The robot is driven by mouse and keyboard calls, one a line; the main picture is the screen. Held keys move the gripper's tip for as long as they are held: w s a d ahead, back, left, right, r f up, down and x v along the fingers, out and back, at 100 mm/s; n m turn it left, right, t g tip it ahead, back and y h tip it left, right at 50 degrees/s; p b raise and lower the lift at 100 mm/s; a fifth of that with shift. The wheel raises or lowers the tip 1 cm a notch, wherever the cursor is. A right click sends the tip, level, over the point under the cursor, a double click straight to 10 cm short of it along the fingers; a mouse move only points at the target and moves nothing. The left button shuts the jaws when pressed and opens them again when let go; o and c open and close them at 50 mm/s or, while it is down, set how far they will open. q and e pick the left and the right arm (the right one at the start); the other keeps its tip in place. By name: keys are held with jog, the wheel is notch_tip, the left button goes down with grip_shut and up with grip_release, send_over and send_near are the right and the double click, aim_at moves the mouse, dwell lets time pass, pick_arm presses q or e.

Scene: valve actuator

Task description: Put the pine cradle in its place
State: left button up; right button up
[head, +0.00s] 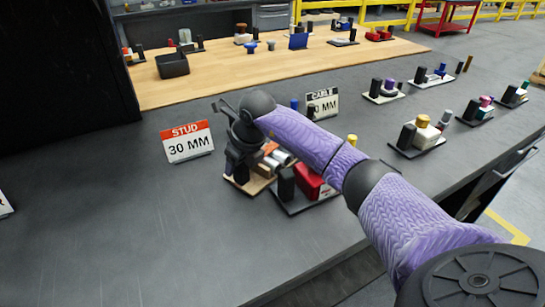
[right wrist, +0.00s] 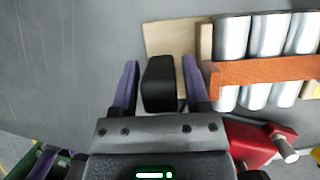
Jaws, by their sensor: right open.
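The pine cradle (head: 256,185) is a pale wooden base on the grey table, bearing silver cylinders (head: 282,156) and an orange-brown strip. In the right wrist view the wooden base (right wrist: 165,38) shows with the cylinders (right wrist: 231,38) to the right and the strip (right wrist: 262,72) across them. A black upright block (right wrist: 159,84) stands at its left part. My right gripper (head: 236,172) is over this end of the cradle; in the wrist view its open purple fingers (right wrist: 161,88) lie on either side of the black block, with small gaps. My left gripper is out of view.
A black base with a red body (head: 311,183) stands close on the right of the cradle. A "STUD 30 MM" sign (head: 188,142) is left of it, a "CABLE" sign (head: 322,105) behind. More valve sets (head: 417,137) stand to the right.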

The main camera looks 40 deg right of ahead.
grip_shut()
dwell(1.4)
